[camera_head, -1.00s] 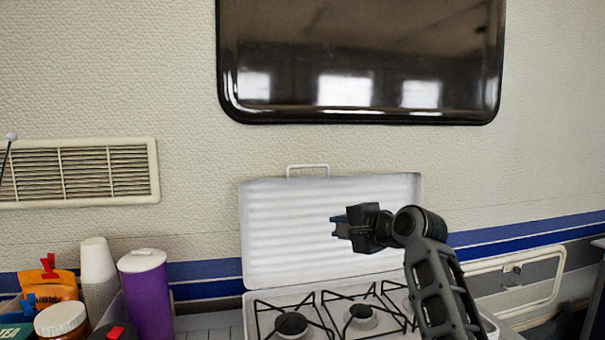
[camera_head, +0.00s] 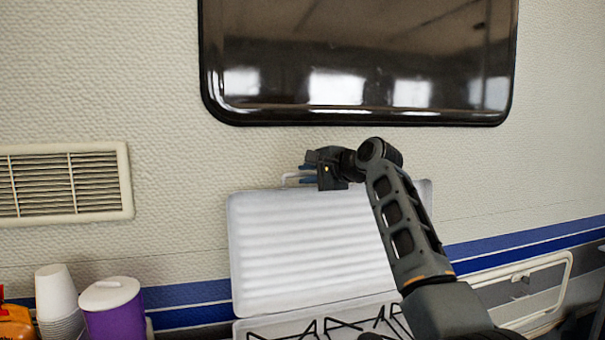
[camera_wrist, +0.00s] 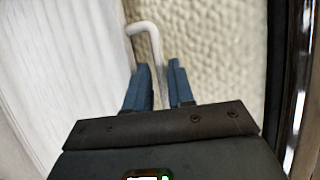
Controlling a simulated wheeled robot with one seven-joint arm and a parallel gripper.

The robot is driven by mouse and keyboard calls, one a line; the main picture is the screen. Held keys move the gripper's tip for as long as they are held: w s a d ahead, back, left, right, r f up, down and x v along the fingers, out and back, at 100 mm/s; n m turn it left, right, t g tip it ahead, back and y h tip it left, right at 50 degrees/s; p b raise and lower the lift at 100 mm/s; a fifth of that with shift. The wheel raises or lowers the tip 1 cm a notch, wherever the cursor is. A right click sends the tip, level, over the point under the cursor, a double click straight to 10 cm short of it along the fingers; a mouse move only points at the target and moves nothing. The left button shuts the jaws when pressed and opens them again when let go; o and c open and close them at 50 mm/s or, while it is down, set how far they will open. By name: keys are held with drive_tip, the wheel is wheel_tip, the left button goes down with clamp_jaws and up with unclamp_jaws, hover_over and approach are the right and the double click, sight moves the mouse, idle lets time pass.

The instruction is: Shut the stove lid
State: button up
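The white ribbed stove lid (camera_head: 310,255) stands upright against the wall behind the burners. Its white loop handle (camera_head: 288,181) is at the top edge, partly hidden by my gripper. My gripper (camera_head: 308,174) is at the handle, level with the lid's top edge. In the wrist view, the two blue fingers (camera_wrist: 160,80) stand apart with the handle bar (camera_wrist: 156,48) running between them. Narrow gaps show beside the bar, so the fingers do not look clamped on it. The lid (camera_wrist: 70,60) fills the left of the wrist view.
The stove (camera_head: 290,327) with black pot supports lies below the lid. A purple lidded cup (camera_head: 113,315) and stacked white cups (camera_head: 57,295) stand at the lower left. A dark window (camera_head: 355,60) is above, and a vent (camera_head: 65,185) is left on the wall.

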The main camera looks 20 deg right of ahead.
drive_tip(key=shift+x, duration=1.25)
clamp_jaws()
